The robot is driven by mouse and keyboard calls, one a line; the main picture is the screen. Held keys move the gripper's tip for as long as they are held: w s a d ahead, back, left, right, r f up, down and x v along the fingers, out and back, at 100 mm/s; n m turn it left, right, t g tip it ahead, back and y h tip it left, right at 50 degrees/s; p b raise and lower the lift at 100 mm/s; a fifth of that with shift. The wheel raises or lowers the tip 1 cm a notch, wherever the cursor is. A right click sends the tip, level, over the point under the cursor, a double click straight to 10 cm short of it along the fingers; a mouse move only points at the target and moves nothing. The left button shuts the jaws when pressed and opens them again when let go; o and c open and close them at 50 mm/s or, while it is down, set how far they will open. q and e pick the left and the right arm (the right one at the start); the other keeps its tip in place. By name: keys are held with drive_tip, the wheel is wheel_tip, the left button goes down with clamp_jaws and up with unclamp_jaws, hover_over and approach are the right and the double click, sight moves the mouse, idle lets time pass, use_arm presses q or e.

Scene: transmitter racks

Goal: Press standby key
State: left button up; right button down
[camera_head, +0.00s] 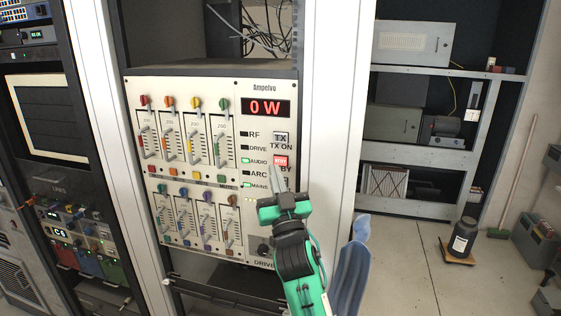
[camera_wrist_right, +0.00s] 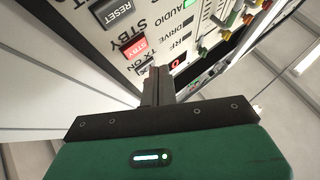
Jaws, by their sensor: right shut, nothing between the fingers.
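The standby key (camera_head: 281,160) is a small red-lit square on the white transmitter panel, below the TX ON key (camera_head: 280,136). The gripper hides part of the labels and keys below. My left gripper is not in view.
The display (camera_head: 266,107) reads 0 W. Sliders (camera_head: 190,135) fill the panel's left side. The RESET key (camera_wrist_right: 118,13) sits beside the standby key. A white rack post (camera_head: 333,120) stands right of the panel.

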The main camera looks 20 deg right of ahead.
drive_tip(key=shift+s+a, duration=0.45)
drive_tip(key=shift+s, duration=0.2)
drive_tip(key=shift+s+a, duration=0.4)
drive_tip(key=shift+s, duration=0.2)
